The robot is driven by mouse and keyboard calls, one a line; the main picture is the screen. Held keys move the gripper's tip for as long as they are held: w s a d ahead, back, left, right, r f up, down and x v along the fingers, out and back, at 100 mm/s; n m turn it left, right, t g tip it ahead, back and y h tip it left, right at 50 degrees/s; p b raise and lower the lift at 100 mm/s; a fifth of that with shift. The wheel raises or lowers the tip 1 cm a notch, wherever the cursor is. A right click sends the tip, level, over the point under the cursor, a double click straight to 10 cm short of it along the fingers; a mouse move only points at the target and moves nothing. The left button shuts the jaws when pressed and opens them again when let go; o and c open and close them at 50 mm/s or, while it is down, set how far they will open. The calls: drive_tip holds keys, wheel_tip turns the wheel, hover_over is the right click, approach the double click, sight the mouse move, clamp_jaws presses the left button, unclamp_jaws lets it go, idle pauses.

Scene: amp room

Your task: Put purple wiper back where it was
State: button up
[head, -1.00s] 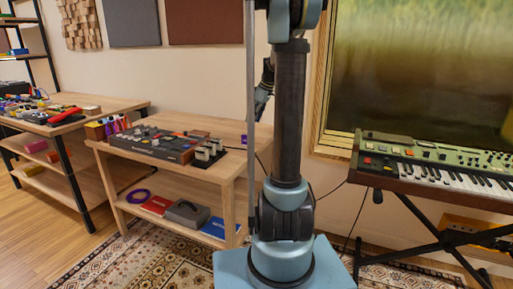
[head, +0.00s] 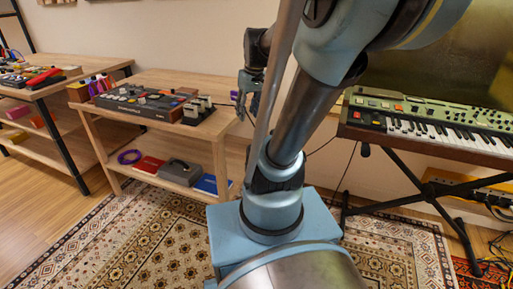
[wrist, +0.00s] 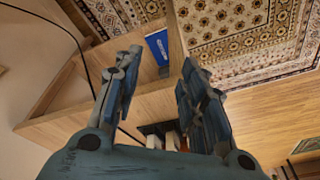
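A small purple thing (head: 234,95), possibly the wiper, shows at the right end of the wooden table (head: 166,80) in the head view. It is too small and partly covered to identify for sure. My gripper (head: 248,104) hangs beside that end of the table, close to the purple thing. In the wrist view my gripper (wrist: 158,90) has its two fingers wide apart, with nothing held between them. The table's edge and lower shelf show beyond the fingers. No purple wiper can be made out in the wrist view.
A purple ring (head: 130,157), a grey case (head: 180,171) and a blue item (head: 207,184) lie on the lower shelf. A keyboard (head: 430,127) on a stand is at right.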

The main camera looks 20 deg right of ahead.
drive_tip(key=s+f+m+h, duration=0.1)
drive_tip(key=s+f+m, duration=0.2)
drive_tip(key=s+f, duration=0.6)
drive_tip(key=shift+s+d, duration=0.3)
drive_tip(key=shift+s, duration=0.8)
